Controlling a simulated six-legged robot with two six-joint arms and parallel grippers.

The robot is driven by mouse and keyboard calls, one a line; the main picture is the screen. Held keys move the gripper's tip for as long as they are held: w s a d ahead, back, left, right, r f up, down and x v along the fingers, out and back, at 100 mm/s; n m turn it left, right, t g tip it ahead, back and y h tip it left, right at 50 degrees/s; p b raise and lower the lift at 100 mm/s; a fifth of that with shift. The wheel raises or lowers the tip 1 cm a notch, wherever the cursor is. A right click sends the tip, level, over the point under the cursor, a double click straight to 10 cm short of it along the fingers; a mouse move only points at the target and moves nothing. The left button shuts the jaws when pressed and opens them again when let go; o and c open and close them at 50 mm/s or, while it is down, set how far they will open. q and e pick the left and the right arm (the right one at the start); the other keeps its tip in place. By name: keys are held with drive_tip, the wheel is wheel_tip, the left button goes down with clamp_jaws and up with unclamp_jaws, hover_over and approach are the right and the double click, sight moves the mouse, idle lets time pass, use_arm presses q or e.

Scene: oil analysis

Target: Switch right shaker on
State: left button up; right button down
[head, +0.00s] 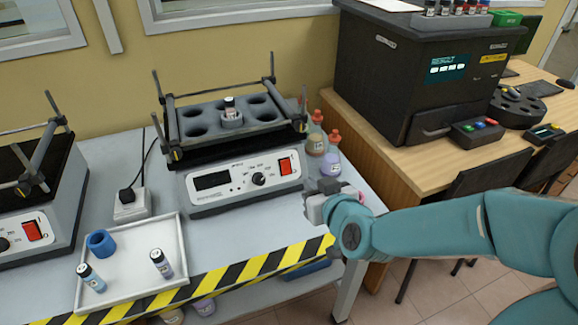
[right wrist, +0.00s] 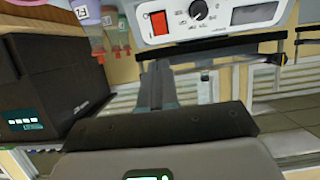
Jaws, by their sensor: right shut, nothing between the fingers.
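The right shaker (head: 245,181) stands on the white bench, with a dark display (head: 212,180), a black knob (head: 259,179) and a red rocker switch (head: 286,166) on its front panel. Its tray holds one small vial (head: 230,105). My right gripper (head: 312,208) is shut and empty, in front of and a little right of the red switch, apart from it. In the right wrist view the switch (right wrist: 159,23) shows beyond the shut fingers (right wrist: 158,85), near the top of the picture. The switch's position cannot be told. My left gripper is out of view.
A left shaker (head: 40,215) with its own red switch stands at the left edge. A white tray (head: 125,262) holds two vials and a blue ring. Bottles (head: 331,163) stand close to the right shaker's right side. Striped tape (head: 235,275) marks the bench's front edge.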

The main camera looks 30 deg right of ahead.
drive_tip(key=p, duration=0.3)
approach(286, 162)
drive_tip(key=x, duration=0.5)
drive_tip(key=shift+w+f, duration=0.1)
drive_tip(key=shift+x, duration=0.8)
